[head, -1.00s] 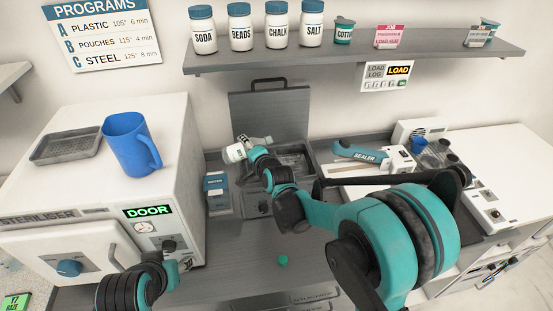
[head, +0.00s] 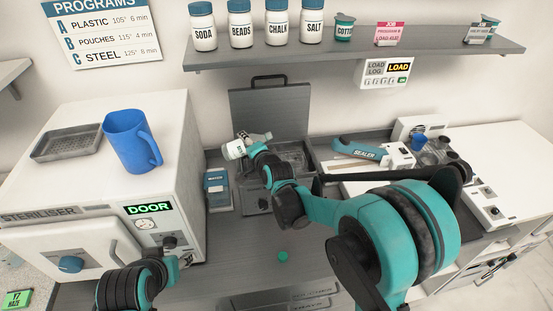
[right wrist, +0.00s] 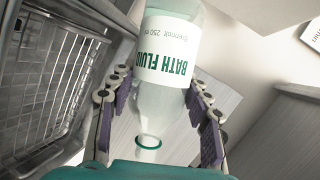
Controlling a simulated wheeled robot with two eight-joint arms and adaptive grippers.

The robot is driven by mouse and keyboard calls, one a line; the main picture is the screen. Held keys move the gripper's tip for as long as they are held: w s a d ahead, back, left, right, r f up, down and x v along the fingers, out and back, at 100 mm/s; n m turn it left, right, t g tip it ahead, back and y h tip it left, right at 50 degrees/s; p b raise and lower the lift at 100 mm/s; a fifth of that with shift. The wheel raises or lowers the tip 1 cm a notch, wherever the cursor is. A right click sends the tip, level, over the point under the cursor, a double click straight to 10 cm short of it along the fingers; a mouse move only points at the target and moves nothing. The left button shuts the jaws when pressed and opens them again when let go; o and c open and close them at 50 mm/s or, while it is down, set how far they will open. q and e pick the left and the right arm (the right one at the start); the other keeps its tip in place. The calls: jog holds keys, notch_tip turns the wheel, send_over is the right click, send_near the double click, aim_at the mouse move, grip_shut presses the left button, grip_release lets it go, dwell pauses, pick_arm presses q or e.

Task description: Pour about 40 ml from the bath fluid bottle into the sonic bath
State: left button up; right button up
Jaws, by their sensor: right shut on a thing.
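The bath fluid bottle (head: 235,150), white-labelled with a pale see-through body, is tilted over in my right gripper (head: 257,143). In the right wrist view my right gripper's fingers (right wrist: 158,115) are shut on both sides of the bottle (right wrist: 170,60). Its label is upside down and its uncapped mouth has a green ring. No stream of liquid can be made out. The sonic bath (head: 256,202) stands with its grey lid (head: 268,112) raised; its wire basket (right wrist: 45,85) shows in the right wrist view. My left gripper (head: 185,261) is by the steriliser; its fingers are too small to judge.
A green cap (head: 283,256) lies on the counter. A blue box (head: 217,190) stands left of the bath. The steriliser (head: 60,200) with a blue jug (head: 132,142) on top is at left. A sealer (head: 360,152) is at right. A shelf (head: 350,50) of jars hangs above.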

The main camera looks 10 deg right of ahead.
jog(key=shift+r, duration=0.1)
dwell(0.8)
jog(key=shift+d+r+n+h+p, duration=0.15)
jog(key=shift+r+n+h+p, duration=0.25)
jog(key=shift+r+n+p, duration=0.35)
jog(key=shift+d+r+n+h, duration=0.15)
jog(key=shift+d+n+h, duration=0.45)
jog(key=shift+n+h, duration=0.1)
jog(key=shift+d+f+n+g+h+b, duration=0.35)
jog(key=shift+f+n+h, duration=0.15)
jog(key=shift+f+n, duration=0.1)
jog(key=shift+a+r+n+h, duration=0.2)
jog(key=shift+r+n+h, duration=0.35)
jog(key=shift+n+h, duration=0.4)
jog(key=shift+n, duration=0.3)
jog(key=shift+f+n+h+b, duration=0.5)
jog(key=shift+n+h+b, duration=0.15)
jog(key=shift+h, duration=0.1)
jog(key=shift+f+n+h+b, duration=0.1)
jog(key=shift+n+h+b, duration=0.2)
jog(key=shift+n, duration=0.05)
jog(key=shift+s, duration=0.1)
